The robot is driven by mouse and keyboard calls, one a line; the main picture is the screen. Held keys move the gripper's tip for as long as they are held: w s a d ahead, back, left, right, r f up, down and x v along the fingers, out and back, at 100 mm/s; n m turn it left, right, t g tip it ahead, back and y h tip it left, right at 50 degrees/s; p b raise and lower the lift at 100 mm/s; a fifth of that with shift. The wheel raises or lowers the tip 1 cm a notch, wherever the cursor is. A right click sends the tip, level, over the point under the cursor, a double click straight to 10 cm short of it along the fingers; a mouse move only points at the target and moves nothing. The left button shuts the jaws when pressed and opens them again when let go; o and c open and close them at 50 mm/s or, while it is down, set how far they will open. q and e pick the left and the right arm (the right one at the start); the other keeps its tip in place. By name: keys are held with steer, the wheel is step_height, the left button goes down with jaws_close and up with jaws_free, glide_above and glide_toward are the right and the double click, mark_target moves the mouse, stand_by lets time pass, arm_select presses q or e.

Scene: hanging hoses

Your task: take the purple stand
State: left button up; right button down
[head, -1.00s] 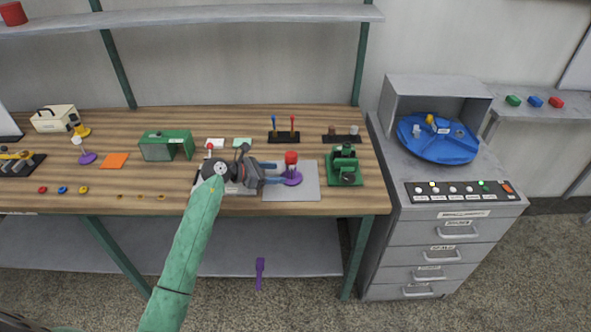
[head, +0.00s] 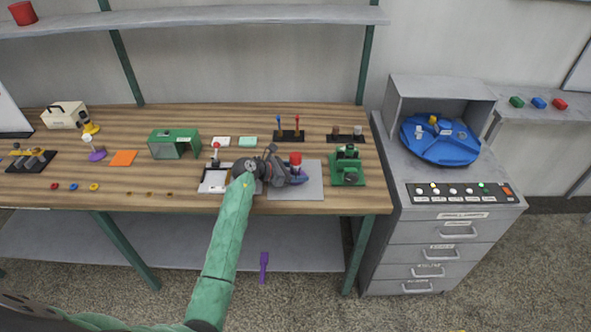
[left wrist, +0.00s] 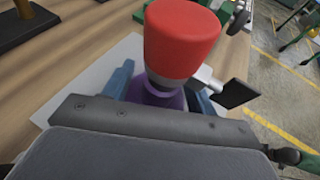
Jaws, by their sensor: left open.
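A purple stand (head: 303,181) with a red knob-like piece (head: 296,160) on top stands upright on the grey mat. My left gripper (head: 298,177) reaches it from the left, low over the mat. In the left wrist view, the blue fingers of this gripper (left wrist: 161,90) lie apart, one on each side of the purple stand (left wrist: 152,92), below the red piece (left wrist: 182,38). The jaws are open; whether a finger touches the stand is hidden. My right gripper is not in view.
The grey mat (head: 312,192) has free room around the stand. A green machine (head: 347,167) stands just to the right. A black rack with blue and red tools (head: 289,136) is behind. A white-topped tray with a lever (head: 212,182) lies left of my gripper.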

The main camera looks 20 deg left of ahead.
arm_select(q)
steer(key=c, duration=1.1)
steer(key=shift+c, duration=0.2)
